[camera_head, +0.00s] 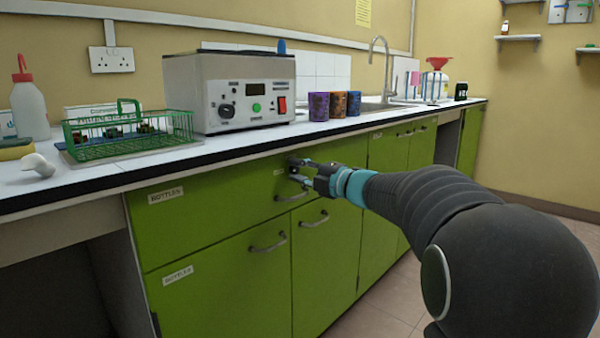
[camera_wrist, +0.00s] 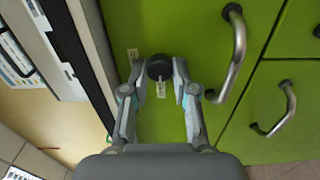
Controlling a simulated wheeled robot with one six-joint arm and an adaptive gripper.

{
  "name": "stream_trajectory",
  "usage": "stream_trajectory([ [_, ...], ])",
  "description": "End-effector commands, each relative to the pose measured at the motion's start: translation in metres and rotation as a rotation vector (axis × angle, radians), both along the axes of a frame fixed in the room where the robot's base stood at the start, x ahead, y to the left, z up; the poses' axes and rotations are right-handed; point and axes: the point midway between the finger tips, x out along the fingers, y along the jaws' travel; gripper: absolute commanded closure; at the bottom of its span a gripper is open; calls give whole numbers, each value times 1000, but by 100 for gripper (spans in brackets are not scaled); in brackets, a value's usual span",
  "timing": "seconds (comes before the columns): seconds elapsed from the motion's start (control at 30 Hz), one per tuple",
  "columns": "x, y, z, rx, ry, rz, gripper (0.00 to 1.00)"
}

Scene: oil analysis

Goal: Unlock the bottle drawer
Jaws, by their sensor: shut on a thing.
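The upper green drawer front (camera_head: 215,215) carries a white label reading BOTTLES (camera_head: 166,195) near its left edge. It sits flush with the cabinet. Its curved metal handle (camera_head: 292,197) is below and beside my gripper; the wrist view also shows a handle (camera_wrist: 238,50) right of the fingers. My gripper (camera_head: 298,168) is at the upper right of this drawer front, just under the worktop. In the wrist view my gripper (camera_wrist: 158,80) has its fingertips on both sides of a dark round lock piece (camera_wrist: 158,66). I cannot tell whether this is a key head or a knob.
The worktop edge (camera_head: 150,178) runs just above the drawer. A green wire basket (camera_head: 115,145), a grey instrument (camera_head: 232,95) and several patterned cups (camera_head: 318,106) stand on it. A lower door (camera_head: 225,285) has its own handle (camera_head: 268,244). Free floor (camera_head: 385,318) lies in front.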

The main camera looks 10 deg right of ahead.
Motion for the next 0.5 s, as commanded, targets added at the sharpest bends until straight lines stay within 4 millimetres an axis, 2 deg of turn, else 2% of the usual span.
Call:
stream_trajectory([
  [0.47,0,0,1,-10,-8,-1,100],
  [0.5,0,0,1,-10,-8,-1,65],
])
